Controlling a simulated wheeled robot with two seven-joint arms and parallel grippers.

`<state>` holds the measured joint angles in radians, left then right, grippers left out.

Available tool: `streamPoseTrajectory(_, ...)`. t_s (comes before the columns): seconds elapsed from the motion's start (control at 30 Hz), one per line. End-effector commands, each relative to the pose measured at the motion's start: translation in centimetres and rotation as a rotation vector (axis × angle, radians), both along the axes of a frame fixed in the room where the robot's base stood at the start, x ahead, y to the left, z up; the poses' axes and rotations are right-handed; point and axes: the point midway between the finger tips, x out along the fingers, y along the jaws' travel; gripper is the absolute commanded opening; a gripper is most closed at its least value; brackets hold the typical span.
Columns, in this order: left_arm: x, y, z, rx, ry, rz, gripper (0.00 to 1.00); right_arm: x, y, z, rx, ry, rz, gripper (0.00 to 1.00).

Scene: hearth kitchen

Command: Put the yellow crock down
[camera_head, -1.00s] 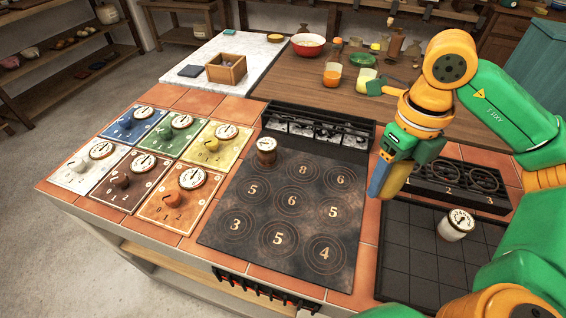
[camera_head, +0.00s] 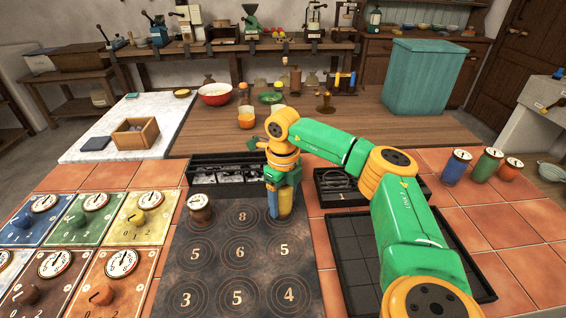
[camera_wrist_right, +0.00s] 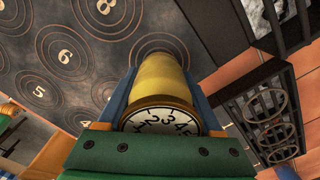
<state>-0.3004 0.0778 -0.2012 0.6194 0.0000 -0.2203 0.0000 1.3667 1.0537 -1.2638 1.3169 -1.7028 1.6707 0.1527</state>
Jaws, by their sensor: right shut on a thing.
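The yellow crock (camera_head: 286,203) is upright between the blue fingers of my right gripper (camera_head: 278,206), at the far right corner of the dark numbered hob (camera_head: 179,268). In the right wrist view the yellow crock (camera_wrist_right: 160,80) shows its white dial lid towards the camera, with a finger on each side. Its far end lies over a ring to the right of the ring marked 8. I cannot tell whether its base touches the hob. My left gripper is not in view.
A brown crock (camera_head: 200,209) stands at the hob's far left corner. A black rack (camera_head: 220,165) lies along its back edge. Blue (camera_head: 455,169), green (camera_head: 486,166) and orange (camera_head: 510,170) crocks stand on tiles at right. My right arm covers part of the gridded tray (camera_head: 352,255).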

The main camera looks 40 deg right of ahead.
Motion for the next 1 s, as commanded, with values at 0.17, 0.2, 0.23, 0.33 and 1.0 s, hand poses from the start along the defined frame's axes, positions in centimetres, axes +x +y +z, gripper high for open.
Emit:
streamPoseTrajectory(0.17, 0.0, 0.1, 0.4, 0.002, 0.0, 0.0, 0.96, 0.0, 0.0, -1.4, 0.001, -0.002, -0.002, 0.0)
streamPoseTrajectory(0.2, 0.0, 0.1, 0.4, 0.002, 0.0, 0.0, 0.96, 0.0, 0.0, -1.4, 0.001, -0.003, -0.002, 0.0)
streamPoseTrajectory(0.23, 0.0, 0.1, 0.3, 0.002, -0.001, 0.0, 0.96, 0.0, 0.0, -1.4, 0.001, -0.003, -0.002, 0.0)
streamPoseTrajectory(0.33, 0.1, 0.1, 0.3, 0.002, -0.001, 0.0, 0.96, 0.0, 0.0, -1.5, 0.001, -0.003, -0.002, 0.0)
streamPoseTrajectory(1.0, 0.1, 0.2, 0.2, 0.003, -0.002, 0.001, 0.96, 0.0, 0.0, 0.9, 0.002, -0.007, -0.002, 0.96)
